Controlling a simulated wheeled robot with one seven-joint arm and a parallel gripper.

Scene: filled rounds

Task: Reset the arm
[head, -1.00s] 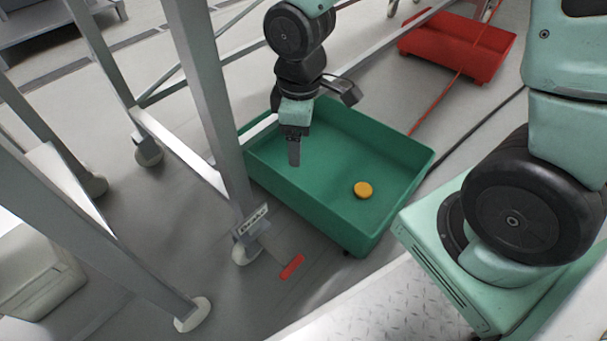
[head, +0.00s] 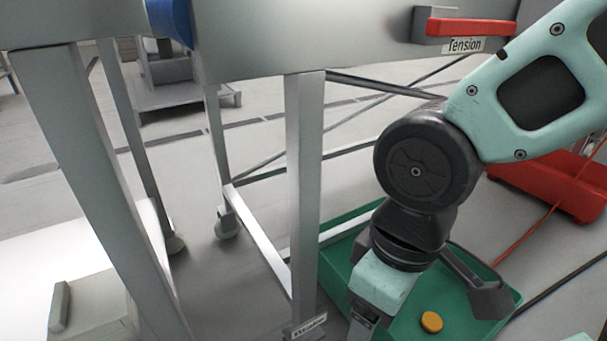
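My arm reaches in from the right in the head view and bends down at a dark round joint. My gripper (head: 363,322) hangs below the wrist at the bottom edge, in front of the green bin (head: 337,218). Its fingertips are cut off by the frame, so I cannot see whether they are apart or together. An orange-yellow round piece (head: 431,321) lies in the green bin, to the right of my gripper and apart from it. My arm hides much of the bin.
A grey metal frame with legs (head: 305,180) stands just left of my arm. Its upper beam carries a red handle (head: 470,27) with a "Tension" label, close to my arm. A red bin (head: 555,182) stands on the floor at right. A pale box (head: 85,315) is at lower left.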

